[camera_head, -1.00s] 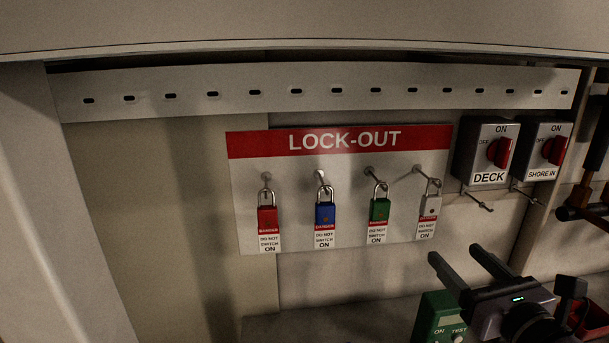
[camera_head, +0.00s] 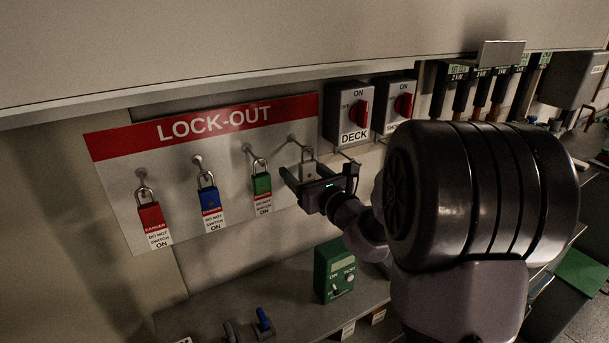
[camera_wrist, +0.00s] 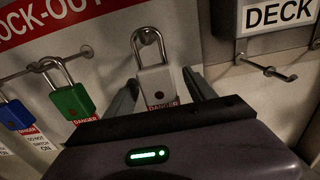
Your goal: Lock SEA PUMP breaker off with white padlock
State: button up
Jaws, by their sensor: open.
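The white padlock (camera_wrist: 154,82) hangs by its shackle from a peg at the right end of the lock-out board (camera_head: 110,148). In the head view its body (camera_head: 307,170) is partly hidden by my gripper (camera_head: 291,177). In the wrist view my gripper (camera_wrist: 163,90) is open, with one finger on each side of the white padlock's body. I cannot tell whether the fingers touch it. A red DANGER tag hangs below the padlock, mostly hidden by my gripper's body. No label reading SEA PUMP is legible in these frames.
The green padlock (camera_head: 262,184) and blue padlock (camera_head: 210,199) hang to the left, then the red padlock (camera_head: 150,216). The DECK switch (camera_head: 349,112) is right of the board, with a peg below. A green test box (camera_head: 334,270) stands on the shelf underneath.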

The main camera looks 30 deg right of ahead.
jog(key=shift+w, duration=0.45)
jog(key=shift+s, duration=0.1)
grip_shut()
jog(key=shift+r, duration=0.15)
jog(key=s+r+b, duration=0.1)
jog(key=s+b, duration=0.2)
jog(key=s, duration=1.5)
jog(key=shift+d+r+b, duration=0.15)
jog(key=shift+d+b, duration=0.15)
